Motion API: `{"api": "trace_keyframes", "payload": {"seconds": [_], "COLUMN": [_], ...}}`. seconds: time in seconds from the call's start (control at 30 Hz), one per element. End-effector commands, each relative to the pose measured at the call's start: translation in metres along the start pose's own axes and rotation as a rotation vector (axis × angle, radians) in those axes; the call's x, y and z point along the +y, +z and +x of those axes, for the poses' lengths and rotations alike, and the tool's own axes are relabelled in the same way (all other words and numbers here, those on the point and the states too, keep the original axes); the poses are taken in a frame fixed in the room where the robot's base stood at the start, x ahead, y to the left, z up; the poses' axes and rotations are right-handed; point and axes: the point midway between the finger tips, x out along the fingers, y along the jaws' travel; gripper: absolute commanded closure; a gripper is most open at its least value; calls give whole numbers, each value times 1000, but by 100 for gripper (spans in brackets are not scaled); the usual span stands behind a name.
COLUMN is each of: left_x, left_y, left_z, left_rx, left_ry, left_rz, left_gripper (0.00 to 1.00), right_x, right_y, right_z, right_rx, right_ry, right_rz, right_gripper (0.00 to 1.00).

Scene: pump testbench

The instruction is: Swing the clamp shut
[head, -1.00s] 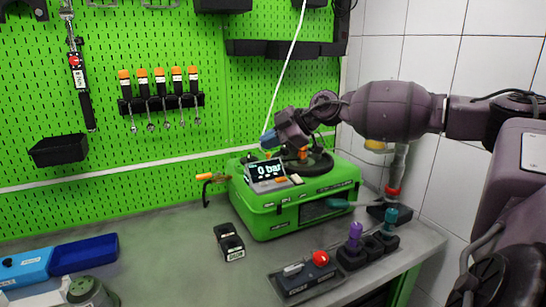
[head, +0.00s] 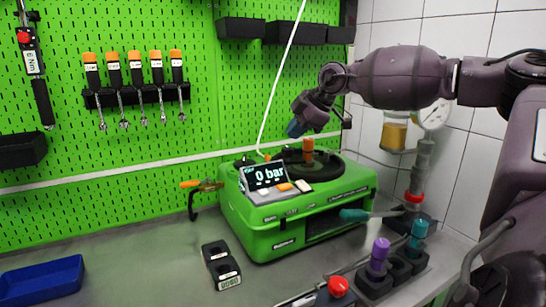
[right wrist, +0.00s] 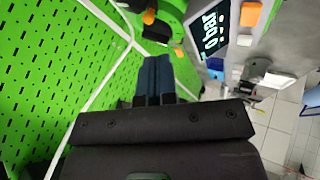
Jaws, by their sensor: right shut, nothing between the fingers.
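The green pump testbench (head: 285,235) stands on the bench with a display reading 0 bar (head: 265,177). On its top sits a black round part (head: 325,165) with an upright orange post (head: 308,146). A small orange piece (head: 266,157) shows at that part's left edge; I cannot tell whether it belongs to the clamp. An orange-handled tool (head: 190,184) shows beside the testbench's left side. My right gripper (head: 296,129), with blue fingers, is shut and empty above the testbench, apart from it. Its fingers show in the right wrist view (right wrist: 153,70). My left gripper is out of view.
A black double holder (head: 221,265) stands in front of the testbench, and a blue tray (head: 42,281) lies at left. A holder with a purple-topped tool (head: 379,255) is at front right. A gauge (head: 434,114) and jar (head: 396,133) are at right. The pegboard (head: 150,135) is behind.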

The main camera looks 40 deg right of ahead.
Motion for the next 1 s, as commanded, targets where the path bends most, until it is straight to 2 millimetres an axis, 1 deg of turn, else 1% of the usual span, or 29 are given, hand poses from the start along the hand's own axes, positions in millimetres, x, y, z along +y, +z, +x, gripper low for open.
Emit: {"api": "trace_keyframes", "payload": {"seconds": [0.2, 0.33, 0.47, 0.57, 0.7, 0.83, 1.0], "left_x": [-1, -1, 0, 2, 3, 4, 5], "left_y": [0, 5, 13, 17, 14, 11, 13], "left_z": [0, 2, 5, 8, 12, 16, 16], "left_rx": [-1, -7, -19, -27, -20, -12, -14], "left_ry": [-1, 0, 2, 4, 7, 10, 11], "left_rz": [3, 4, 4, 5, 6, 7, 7], "left_gripper": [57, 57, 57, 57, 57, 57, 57], "right_x": [0, -1, -1, -2, -1, -1, 0], "right_y": [0, 0, 0, 1, 0, 0, 0], "right_z": [1, 10, 29, 47, 70, 86, 98], "right_rx": [2, 3, 4, 4, 3, 3, 3], "right_ry": [0, -2, -4, -7, -5, -3, -1], "right_rz": [0, 0, 0, 1, 1, 1, 0], "right_gripper": [100, 100, 100, 100, 100, 100, 100]}}
